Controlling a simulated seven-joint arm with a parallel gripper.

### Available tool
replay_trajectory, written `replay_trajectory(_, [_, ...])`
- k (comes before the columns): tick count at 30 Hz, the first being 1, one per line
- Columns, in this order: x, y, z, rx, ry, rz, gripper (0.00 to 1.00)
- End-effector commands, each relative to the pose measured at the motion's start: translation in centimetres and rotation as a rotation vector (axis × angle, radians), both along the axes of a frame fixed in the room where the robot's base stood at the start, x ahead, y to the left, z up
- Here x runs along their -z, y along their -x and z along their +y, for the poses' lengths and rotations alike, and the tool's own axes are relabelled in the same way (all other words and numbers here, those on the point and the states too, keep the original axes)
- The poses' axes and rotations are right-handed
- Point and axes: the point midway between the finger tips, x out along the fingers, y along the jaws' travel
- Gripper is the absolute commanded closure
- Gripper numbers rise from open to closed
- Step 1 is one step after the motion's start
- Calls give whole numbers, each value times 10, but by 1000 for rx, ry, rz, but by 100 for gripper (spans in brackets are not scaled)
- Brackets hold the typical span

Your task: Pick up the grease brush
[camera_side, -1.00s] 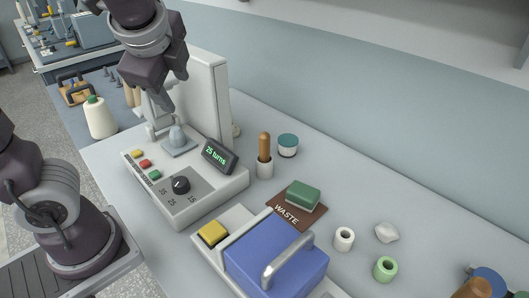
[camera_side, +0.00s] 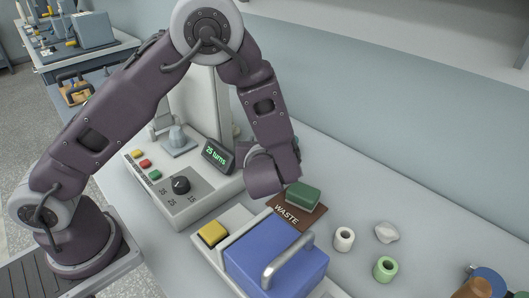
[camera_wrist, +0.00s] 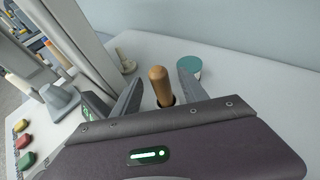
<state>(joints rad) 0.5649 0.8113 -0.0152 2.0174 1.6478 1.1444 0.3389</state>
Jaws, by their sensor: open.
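The grease brush (camera_wrist: 159,80) shows in the wrist view as an upright wooden handle in a dark-mouthed holder; its lower end is hidden. My gripper (camera_wrist: 161,84) is open, with one grey finger on each side of the handle in the picture. I cannot tell whether either finger touches it. In the side view my wrist hides the brush, its holder and the fingers.
A teal-lidded jar (camera_wrist: 190,66) stands just behind the right finger. The winding machine (camera_side: 198,190) is to the left. A green block (camera_side: 303,196) on the brown waste mat (camera_side: 285,212) and a blue box (camera_side: 270,262) lie close by.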

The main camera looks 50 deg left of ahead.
Motion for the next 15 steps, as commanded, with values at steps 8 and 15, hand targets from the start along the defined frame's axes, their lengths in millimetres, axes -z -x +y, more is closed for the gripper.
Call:
replay_trajectory(8, [17,-31,33,-4,0,1,49])
replay_trajectory(15, [19,-35,36,-1,0,1,49])
